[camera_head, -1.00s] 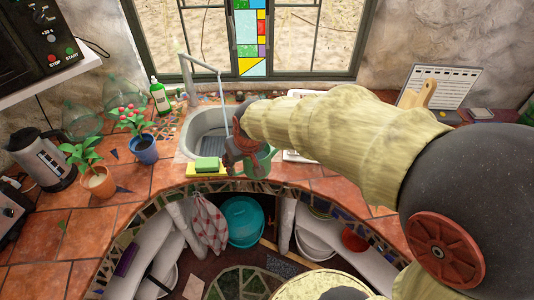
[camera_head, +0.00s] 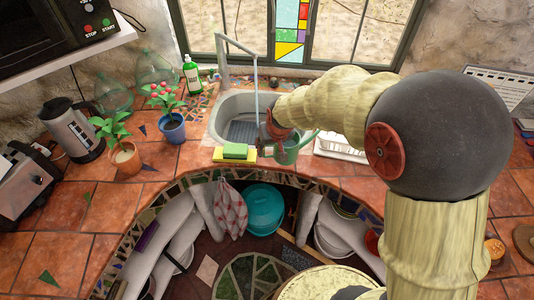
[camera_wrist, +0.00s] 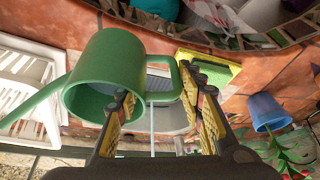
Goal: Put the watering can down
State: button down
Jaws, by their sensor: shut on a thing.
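The green watering can (camera_head: 287,155) is at the front right edge of the sink in the head view, its spout pointing up to the right. In the wrist view its round body (camera_wrist: 108,68) fills the left side, with the spout running to the lower left. My gripper (camera_wrist: 163,85) is shut on the can, with the green handle loop between its fingers. In the head view my gripper (camera_head: 272,132) partly hides the can. I cannot tell whether the can's base touches the counter.
The sink (camera_head: 222,120) lies behind, with water running from the tap (camera_head: 238,45). A green and yellow sponge (camera_head: 235,152) is left of the can. A white dish rack (camera_head: 340,148) is right. Potted plants (camera_head: 172,128) stand left. Bare tiles (camera_head: 185,160) lie between plants and sponge.

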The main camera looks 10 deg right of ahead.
jog(key=shift+b+x, duration=0.45)
jog(key=shift+x, duration=2.75)
jog(key=shift+w, duration=0.1)
jog(key=shift+f, duration=0.1)
jog(key=c, duration=1.2)
grip_release()
jog(key=shift+o, duration=0.3)
